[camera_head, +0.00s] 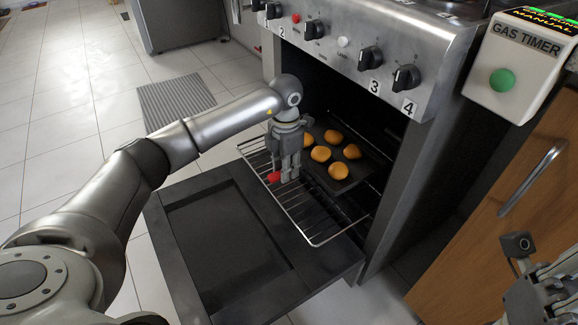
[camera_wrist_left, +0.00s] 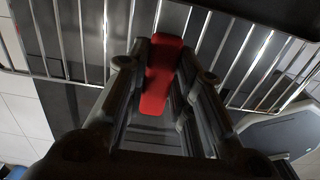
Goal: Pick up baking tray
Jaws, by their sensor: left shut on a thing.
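The dark baking tray (camera_head: 352,180) lies on the pulled-out wire rack (camera_head: 317,240) at the oven mouth, with several golden buns (camera_head: 338,171) on it. My left gripper (camera_head: 287,177) points down at the tray's left side, above the rack. It is shut on a red handle (camera_head: 273,178). The red handle (camera_wrist_left: 161,75) also shows between the fingers in the left wrist view. The gripper hides where the handle meets the tray. My right gripper (camera_head: 540,290) is partly in view at the lower right, and its finger opening is unclear.
The oven door (camera_head: 230,245) is folded down below the rack. The front panel with knobs (camera_head: 371,58) overhangs the oven opening. A gas timer box (camera_head: 520,65) and a wooden cupboard door (camera_head: 500,235) stand at the right. Tiled floor (camera_head: 60,100) is open at the left.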

